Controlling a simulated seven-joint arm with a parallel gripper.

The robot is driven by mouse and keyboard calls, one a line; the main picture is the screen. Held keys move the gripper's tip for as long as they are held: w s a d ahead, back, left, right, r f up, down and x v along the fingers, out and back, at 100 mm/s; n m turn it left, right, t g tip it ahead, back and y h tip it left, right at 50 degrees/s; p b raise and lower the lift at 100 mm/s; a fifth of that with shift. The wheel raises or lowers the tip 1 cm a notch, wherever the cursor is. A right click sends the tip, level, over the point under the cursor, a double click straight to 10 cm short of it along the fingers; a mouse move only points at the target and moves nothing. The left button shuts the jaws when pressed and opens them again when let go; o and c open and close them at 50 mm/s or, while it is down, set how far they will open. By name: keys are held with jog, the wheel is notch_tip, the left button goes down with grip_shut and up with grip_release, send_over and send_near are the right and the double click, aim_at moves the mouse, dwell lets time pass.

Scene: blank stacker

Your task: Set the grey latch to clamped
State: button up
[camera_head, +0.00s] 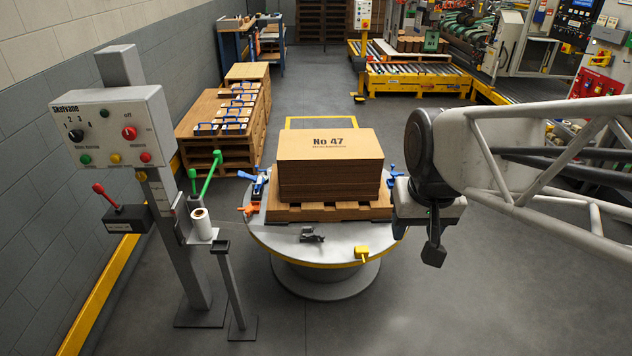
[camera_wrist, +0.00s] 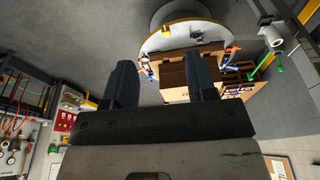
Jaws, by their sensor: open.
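The grey latch (camera_head: 312,235) is a small dark-grey toggle on the front part of the round turntable (camera_head: 285,243), in front of the pallet. It is too small to tell whether its handle is clamped or released. My gripper (camera_head: 435,252) hangs to the right of the turntable, apart from the latch and empty. In the wrist view my gripper (camera_wrist: 161,78) shows two dark fingers spread wide with nothing between them. The turntable rim (camera_wrist: 155,42) shows upside down beyond the fingers there.
A stack of cardboard blanks (camera_head: 330,160) sits on a wooden pallet (camera_head: 290,213). Orange (camera_head: 249,209), blue (camera_head: 260,183) and yellow (camera_head: 362,252) latches are around the turntable. A control post (camera_head: 113,125) with green levers (camera_head: 210,172) stands left. The floor in front is clear.

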jog(key=w+a+f, duration=0.1)
jog(key=w+f, duration=0.1)
jog(key=w, duration=0.8)
jog(key=w+a+f, duration=0.1)
jog(key=w, duration=0.8)
jog(key=m+g, duration=0.2)
send_over(322, 235)
notch_tip(322, 235, down, 48)
jog(key=shift+d+f, duration=0.15)
jog(key=shift+f, duration=0.6)
jog(key=shift+f, duration=0.15)
jog(key=shift+f, duration=3.75)
